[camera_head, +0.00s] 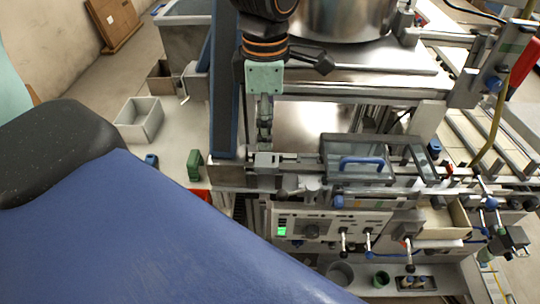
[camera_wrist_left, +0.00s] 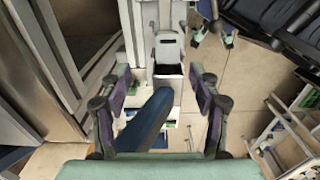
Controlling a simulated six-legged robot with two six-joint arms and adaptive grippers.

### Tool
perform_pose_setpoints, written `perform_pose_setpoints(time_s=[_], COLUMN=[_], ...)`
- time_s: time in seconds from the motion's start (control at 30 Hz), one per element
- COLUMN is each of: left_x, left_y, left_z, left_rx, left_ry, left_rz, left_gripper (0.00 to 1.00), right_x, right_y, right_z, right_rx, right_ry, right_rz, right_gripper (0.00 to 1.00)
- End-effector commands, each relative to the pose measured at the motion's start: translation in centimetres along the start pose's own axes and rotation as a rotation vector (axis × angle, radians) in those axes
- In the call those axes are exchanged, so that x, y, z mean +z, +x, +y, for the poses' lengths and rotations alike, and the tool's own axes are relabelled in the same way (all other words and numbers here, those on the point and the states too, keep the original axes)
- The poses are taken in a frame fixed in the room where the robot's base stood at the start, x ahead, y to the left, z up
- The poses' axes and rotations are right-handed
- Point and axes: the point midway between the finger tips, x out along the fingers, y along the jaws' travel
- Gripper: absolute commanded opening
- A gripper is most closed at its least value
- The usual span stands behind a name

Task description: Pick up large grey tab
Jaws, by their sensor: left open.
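My left gripper (camera_wrist_left: 160,82) shows in the left wrist view. Its two purple and dark jointed fingers stand wide apart, with nothing held between them. Beyond the fingertips is a light grey upright piece (camera_wrist_left: 168,48) with a dark opening below it. It may be the large grey tab, but I cannot tell for sure. The fingers do not appear to touch it. In the head view I cannot single out the tab or see the left fingertips.
In the head view a machine bench carries a clear-lidded box with a blue handle (camera_head: 361,162), a control panel (camera_head: 325,225) and a large steel drum (camera_head: 345,18). A grey open bin (camera_head: 139,119) and a green block (camera_head: 195,164) stand at left. A blue bar (camera_wrist_left: 148,118) lies below the fingers.

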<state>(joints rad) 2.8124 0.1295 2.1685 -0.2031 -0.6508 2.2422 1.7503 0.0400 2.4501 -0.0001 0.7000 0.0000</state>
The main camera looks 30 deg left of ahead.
Motion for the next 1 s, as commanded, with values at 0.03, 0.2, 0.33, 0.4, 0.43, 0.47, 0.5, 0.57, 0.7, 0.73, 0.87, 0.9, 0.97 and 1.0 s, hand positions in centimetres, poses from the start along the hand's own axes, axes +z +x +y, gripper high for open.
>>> perform_pose_setpoints(time_s=[0.03, 0.2, 0.33, 0.4, 0.43, 0.47, 0.5, 0.57, 0.7, 0.73, 0.87, 0.9, 0.97, 1.0], left_x=[-0.1, -0.2, -0.1, -0.1, 0.0, 0.0, 0.1, 0.1, 0.3, 0.3, 0.4, 0.4, 0.4, 0.4], left_y=[0.5, 2.3, 3.9, 4.9, 5.3, 5.7, 6.2, 6.7, 7.3, 7.3, 7.3, 7.3, 7.3, 7.3], left_z=[-0.2, -0.6, -1.1, -1.3, -1.4, -1.3, -1.2, -1.1, -1.0, -1.0, -0.9, -0.8, -0.8, -0.8], left_rx=[-0.003, -0.004, -0.005, -0.006, -0.005, -0.005, -0.003, -0.003, 0.000, 0.000, 0.001, 0.001, 0.001, 0.000], left_ry=[0.001, 0.002, 0.002, 0.002, 0.001, 0.001, 0.001, 0.001, 0.001, 0.001, 0.001, 0.001, 0.001, 0.001], left_rz=[0.002, 0.003, 0.005, 0.005, 0.004, 0.003, 0.002, 0.002, 0.001, 0.001, 0.000, 0.000, 0.000, 0.000], left_gripper=[0.62, 0.62, 0.62, 0.62, 0.62, 0.62, 0.62, 0.62, 0.62, 0.62, 0.62, 0.62, 0.57, 0.54], right_x=[0.0, 0.0, 0.0, 0.0, 0.0, 0.0, 0.0, 0.0, 0.0, 0.0, 0.0, 0.0, 0.0, 0.0], right_y=[0.0, -0.2, -0.6, -0.9, -1.0, -1.0, -1.0, -1.1, -1.1, -1.1, -1.1, -1.1, -1.1, -1.1], right_z=[0.0, 0.0, 0.0, 0.0, 0.0, 0.0, 0.0, 0.0, 0.0, 0.0, 0.0, 0.0, 0.0, 0.0], right_rx=[0.000, 0.000, 0.000, 0.000, 0.000, 0.000, 0.000, 0.000, 0.000, 0.000, 0.000, 0.000, 0.000, 0.000], right_ry=[0.000, 0.000, 0.000, 0.000, 0.000, 0.000, 0.000, 0.000, 0.000, 0.000, 0.000, 0.000, 0.000, 0.000], right_rz=[0.000, 0.000, -0.001, -0.001, -0.001, -0.001, -0.001, -0.001, 0.000, 0.000, 0.000, 0.000, 0.000, 0.000], right_gripper=[0.40, 0.40, 0.40, 0.40, 0.40, 0.40, 0.40, 0.40, 0.40, 0.40, 0.40, 0.40, 0.40, 0.40])
